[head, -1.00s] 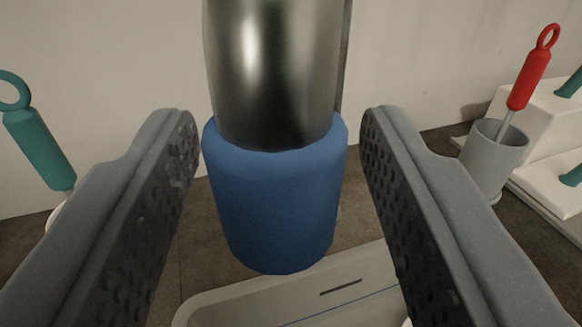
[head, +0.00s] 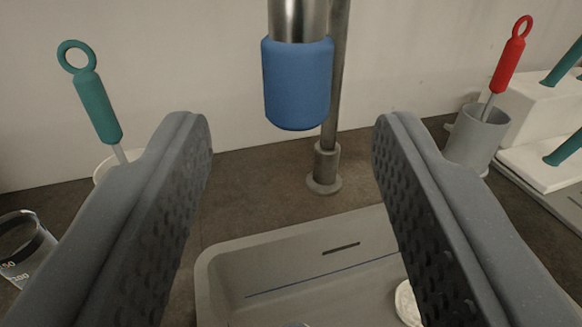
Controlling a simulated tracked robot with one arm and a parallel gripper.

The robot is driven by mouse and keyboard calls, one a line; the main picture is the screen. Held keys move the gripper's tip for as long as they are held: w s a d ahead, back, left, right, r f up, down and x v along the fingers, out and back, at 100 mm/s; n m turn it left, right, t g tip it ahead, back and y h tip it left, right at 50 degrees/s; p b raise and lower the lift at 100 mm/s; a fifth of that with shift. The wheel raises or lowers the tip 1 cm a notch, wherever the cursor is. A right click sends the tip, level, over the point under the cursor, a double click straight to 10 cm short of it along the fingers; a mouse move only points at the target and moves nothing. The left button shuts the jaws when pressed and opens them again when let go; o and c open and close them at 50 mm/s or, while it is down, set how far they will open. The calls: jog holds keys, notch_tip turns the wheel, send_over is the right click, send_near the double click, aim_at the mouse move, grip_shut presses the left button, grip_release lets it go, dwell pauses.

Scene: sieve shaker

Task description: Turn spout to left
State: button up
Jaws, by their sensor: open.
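The spout is a shiny metal tube with a blue sleeve (head: 297,85) on its lower end, at the top middle of the head view. It hangs in front of a thin metal post (head: 327,150) that stands on a round foot. My gripper (head: 292,135) is open, with one dark studded finger on each side of the picture. The blue sleeve shows between the fingers but farther off, and neither finger touches it. The upper part of the spout is cut off by the frame.
Below is a grey basin (head: 225,265) with a white round object (head: 408,300) inside. A teal-handled tool (head: 97,105) and a glass beaker (head: 25,245) are at left. A red-handled tool (head: 508,60) stands in a grey cup (head: 478,138) at right, beside a white stepped rack (head: 540,115).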

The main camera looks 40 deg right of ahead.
jog(key=v, duration=0.7)
jog(key=shift+s+b, duration=0.2)
jog(key=shift+b, duration=0.25)
